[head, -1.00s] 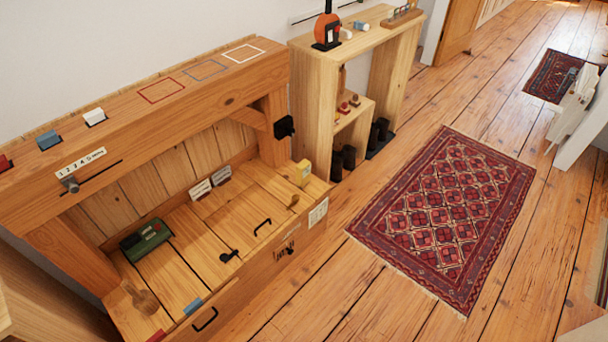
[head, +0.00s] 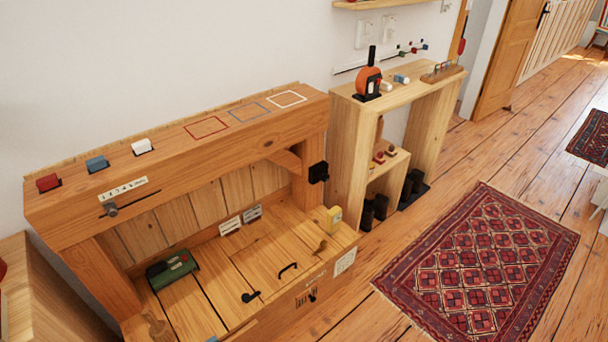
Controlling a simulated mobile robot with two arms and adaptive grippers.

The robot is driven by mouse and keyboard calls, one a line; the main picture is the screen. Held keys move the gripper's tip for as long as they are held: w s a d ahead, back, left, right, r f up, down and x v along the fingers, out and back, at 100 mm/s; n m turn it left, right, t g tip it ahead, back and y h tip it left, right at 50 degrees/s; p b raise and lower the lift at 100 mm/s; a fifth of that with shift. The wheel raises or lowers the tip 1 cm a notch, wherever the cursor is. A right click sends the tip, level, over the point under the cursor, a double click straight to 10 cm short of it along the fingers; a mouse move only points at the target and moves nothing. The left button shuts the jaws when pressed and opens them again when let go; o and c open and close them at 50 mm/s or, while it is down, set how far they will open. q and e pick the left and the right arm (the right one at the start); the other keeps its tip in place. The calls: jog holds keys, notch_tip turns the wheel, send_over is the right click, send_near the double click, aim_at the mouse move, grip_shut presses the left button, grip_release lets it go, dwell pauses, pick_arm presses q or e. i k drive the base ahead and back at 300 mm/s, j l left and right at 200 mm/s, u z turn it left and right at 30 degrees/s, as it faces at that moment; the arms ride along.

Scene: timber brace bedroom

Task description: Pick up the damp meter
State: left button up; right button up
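No thing here is clearly marked as the damp meter. A small yellow device (head: 334,219) with a pale face stands at the right end of the plank deck of the timber bench (head: 290,243). A dark green box-like device (head: 172,268) with a small red spot lies at the deck's left back. I cannot tell for sure which of these, if either, is the meter. Neither of my grippers is in view. Nothing touches the two devices.
The bench's top beam (head: 180,144) overhangs the deck, carrying red, blue and white blocks. A wooden shelf unit (head: 345,155) to its right holds an orange tool (head: 368,82). A patterned rug (head: 480,265) lies on the floor in front, with bare boards around it.

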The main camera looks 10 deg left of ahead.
aim_at(333, 218)
jog(key=i+l+u, duration=0.1)
jog(key=i+l, duration=0.55)
jog(key=l, duration=0.15)
jog(key=i+l+u, duration=0.15)
jog(key=i+l, duration=0.15)
jog(key=i+l+u, duration=0.1)
jog(key=i+l, duration=0.2)
jog(key=l, duration=0.25)
